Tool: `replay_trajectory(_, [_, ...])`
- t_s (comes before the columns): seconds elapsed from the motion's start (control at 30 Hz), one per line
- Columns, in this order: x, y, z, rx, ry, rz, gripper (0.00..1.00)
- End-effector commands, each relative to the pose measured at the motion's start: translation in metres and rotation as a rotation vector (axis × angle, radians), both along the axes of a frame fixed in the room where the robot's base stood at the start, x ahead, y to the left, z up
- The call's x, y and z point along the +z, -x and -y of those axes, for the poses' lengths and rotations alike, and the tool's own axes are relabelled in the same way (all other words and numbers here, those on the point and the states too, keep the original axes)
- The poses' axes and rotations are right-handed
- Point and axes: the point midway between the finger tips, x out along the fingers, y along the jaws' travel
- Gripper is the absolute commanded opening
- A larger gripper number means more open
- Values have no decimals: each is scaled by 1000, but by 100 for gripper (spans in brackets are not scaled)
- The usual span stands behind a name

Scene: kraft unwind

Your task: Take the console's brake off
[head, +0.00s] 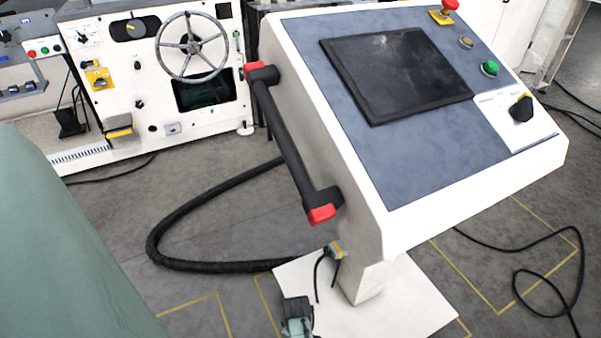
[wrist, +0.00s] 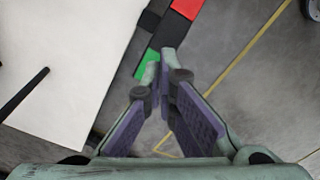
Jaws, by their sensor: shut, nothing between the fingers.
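The console (head: 375,120) stands tilted on a post above a white floor plate (head: 400,310). In the wrist view, a narrow brake pedal bar lies along the edge of the white plate (wrist: 75,60), with a red end (wrist: 187,8), a dark middle (wrist: 163,36) and a green end (wrist: 148,65). My gripper (wrist: 161,72) is shut and empty, its tips right by the green end. I cannot tell whether they touch it. In the head view my gripper (head: 297,322) appears low at the plate's left edge, and I cannot make out the pedal there.
A black hose (head: 165,225) loops on the floor left of the post. A handle bar with red ends (head: 290,140) runs along the console's left side. A white machine with a handwheel (head: 192,47) stands behind. A cable (head: 545,275) lies at right.

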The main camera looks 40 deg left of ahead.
Motion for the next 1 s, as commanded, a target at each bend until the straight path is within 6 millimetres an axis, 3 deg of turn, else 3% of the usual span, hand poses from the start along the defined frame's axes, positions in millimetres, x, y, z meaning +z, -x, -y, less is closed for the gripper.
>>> replay_trajectory(1.0, [-16,0,0,0,0,0,0])
